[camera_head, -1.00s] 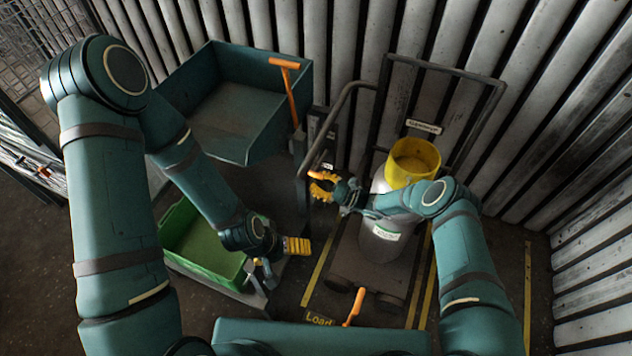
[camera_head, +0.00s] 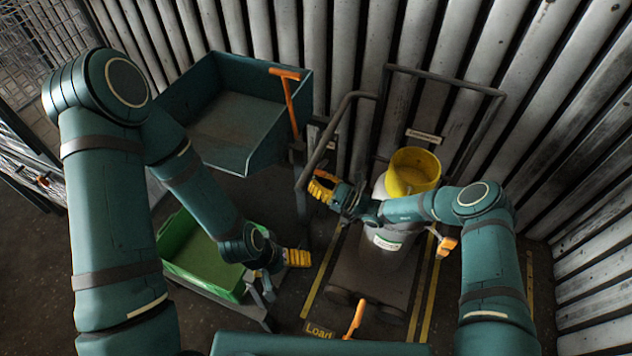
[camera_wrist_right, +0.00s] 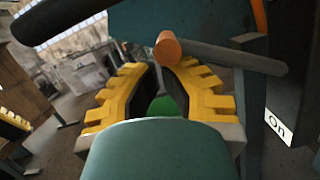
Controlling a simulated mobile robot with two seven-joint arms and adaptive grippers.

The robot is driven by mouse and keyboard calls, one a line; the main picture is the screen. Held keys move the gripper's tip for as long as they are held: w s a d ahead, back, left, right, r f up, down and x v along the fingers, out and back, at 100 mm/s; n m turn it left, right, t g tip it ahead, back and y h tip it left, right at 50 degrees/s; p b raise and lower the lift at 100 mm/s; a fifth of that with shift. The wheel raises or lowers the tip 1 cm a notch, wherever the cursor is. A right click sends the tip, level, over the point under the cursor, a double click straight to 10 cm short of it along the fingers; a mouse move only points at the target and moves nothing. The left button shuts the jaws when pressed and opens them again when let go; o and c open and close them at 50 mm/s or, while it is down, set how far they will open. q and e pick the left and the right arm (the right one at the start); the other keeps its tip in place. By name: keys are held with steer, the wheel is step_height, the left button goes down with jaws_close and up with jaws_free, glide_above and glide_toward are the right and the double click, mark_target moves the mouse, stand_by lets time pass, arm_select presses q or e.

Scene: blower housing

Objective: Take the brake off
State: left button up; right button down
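My right gripper (camera_head: 322,187) is beside the grey bent handle post left of the trolley. In the right wrist view its two yellow fingers (camera_wrist_right: 163,75) are apart with a gap between them. An orange round end (camera_wrist_right: 167,45) shows just beyond the fingertips, apparently on a dark grey bar (camera_wrist_right: 222,54) running right. A white label reading "On" (camera_wrist_right: 278,125) is on the post at the right. I cannot tell whether the fingers touch the orange end. My left gripper (camera_head: 297,257) is near the green crate; its fingers show side-on.
A teal bin (camera_head: 220,155) with an orange T-handle (camera_head: 290,98) stands behind. A green crate (camera_head: 195,270) is at lower left. A grey cylinder with a yellow top (camera_head: 413,172) stands on the trolley. Orange levers show at its front (camera_head: 355,318) and right (camera_head: 446,246). Ribbed walls close the back.

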steer(key=v, duration=1.2)
steer(key=s+a+f+n+g+h, duration=0.2)
steer(key=s+n+g+h, duration=0.25)
steer(key=s, duration=0.25)
steer(key=s+a+f+n+g+h, duration=0.2)
steer(key=s+n+g+h, duration=0.1)
steer(key=s+n+g, duration=0.3)
steer(key=s+d+r+n+t+h, duration=0.5)
steer(key=s+d+n+h, duration=0.2)
steer(key=n, duration=0.5)
steer(key=shift+s+d+r+h, duration=0.15)
steer(key=shift+s+r+h, duration=0.2)
steer(key=shift+s+h, duration=0.15)
